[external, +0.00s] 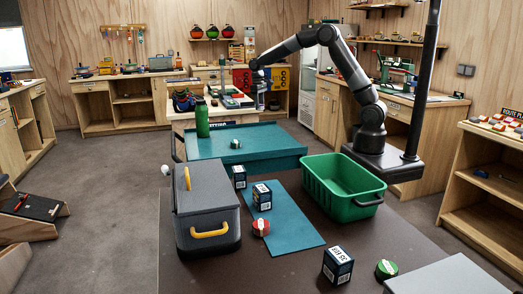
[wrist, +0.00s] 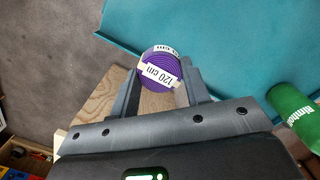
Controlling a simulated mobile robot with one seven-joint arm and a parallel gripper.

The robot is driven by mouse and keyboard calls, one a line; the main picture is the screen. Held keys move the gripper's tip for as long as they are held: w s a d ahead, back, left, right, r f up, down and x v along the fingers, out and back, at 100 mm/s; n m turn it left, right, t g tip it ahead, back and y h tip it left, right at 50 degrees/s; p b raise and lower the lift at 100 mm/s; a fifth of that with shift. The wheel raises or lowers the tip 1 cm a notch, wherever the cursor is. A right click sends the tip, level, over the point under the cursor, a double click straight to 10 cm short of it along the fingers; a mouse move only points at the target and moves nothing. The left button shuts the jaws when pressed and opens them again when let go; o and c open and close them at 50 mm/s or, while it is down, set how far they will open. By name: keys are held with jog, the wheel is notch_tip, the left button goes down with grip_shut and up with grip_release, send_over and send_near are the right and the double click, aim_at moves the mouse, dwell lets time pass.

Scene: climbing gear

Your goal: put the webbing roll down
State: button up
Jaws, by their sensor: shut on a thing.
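The webbing roll (wrist: 159,70) is a purple coil with a white band reading "120 cm". In the wrist view it sits between the two fingers of my gripper (wrist: 157,84), which is shut on it. Pale wood and grey floor show behind and below the roll. In the external view my gripper (external: 258,100) hangs at the far wooden table, behind the teal tray (external: 270,158). The roll is too small to make out there. I cannot tell whether it touches the wood. The teal tray also fills the upper right of the wrist view (wrist: 235,35).
A green bottle (external: 202,121) stands left of my gripper; it also shows in the wrist view (wrist: 292,108). A small roll (external: 236,144) lies in the teal tray. Nearer stand a grey cooler box (external: 205,205), small dark boxes (external: 262,198) and a green crate (external: 341,213).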

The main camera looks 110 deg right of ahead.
jog(key=w+a+f, duration=0.1)
jog(key=w+f, duration=0.1)
jog(key=w, duration=0.1)
jog(key=w+a+f, duration=0.2)
jog(key=w, duration=0.1)
jog(key=w+a+f, duration=0.1)
jog(key=w+f, duration=0.1)
jog(key=w, duration=0.1)
jog(key=shift+w+a+f, duration=0.15)
jog(key=shift+w+a, duration=0.05)
jog(key=shift+a, duration=0.15)
jog(key=shift+f, duration=2)
jog(key=o, duration=1)
jog(key=shift+f, duration=0.1)
